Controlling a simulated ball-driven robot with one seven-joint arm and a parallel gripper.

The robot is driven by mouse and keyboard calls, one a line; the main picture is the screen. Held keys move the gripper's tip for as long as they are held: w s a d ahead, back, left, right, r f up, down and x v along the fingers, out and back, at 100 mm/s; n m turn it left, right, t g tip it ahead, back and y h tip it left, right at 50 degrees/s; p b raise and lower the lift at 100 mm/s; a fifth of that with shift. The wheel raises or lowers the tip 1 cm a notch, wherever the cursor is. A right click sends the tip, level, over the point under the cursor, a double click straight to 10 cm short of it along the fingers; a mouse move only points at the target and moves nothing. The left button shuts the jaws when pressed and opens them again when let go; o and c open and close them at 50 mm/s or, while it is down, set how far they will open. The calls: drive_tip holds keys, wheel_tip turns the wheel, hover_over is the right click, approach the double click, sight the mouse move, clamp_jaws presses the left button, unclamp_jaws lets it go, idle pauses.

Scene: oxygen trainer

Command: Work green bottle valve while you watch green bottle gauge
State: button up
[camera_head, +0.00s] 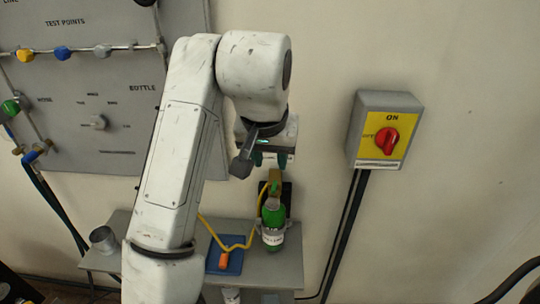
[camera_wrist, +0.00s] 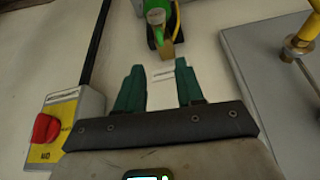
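The green bottle (camera_head: 273,222) stands upright on a grey shelf, with a white label around it. Its valve (camera_head: 275,182) is a brass-coloured block at the top, with a green part beside it. In the wrist view the green bottle (camera_wrist: 155,30) is at the top edge, upside down, and the brass valve (camera_wrist: 167,50) points down towards my fingers. I cannot make out a gauge face on the bottle in either view. My gripper (camera_wrist: 160,76) is open and empty, its two green fingers apart, short of the valve. In the head view my gripper (camera_head: 270,158) is just above the valve, partly hidden by my wrist.
A yellow hose (camera_head: 228,245) runs beside the bottle. A blue pad (camera_head: 224,261) and a grey cup (camera_head: 103,240) are on the shelf (camera_head: 285,268). A red rotary switch (camera_head: 387,141) is on the wall to the right. A grey test panel (camera_head: 75,95) is at left.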

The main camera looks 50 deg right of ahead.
sight(274, 185)
idle(0.4)
drive_tip(key=b+x, duration=0.5)
drive_tip(key=x, duration=0.5)
drive_tip(key=shift+w+d+f, duration=0.1)
drive_tip(key=shift+d+f, duration=0.05)
drive_tip(key=shift+f, duration=0.25)
drive_tip(key=shift+c, duration=0.4)
clamp_jaws()
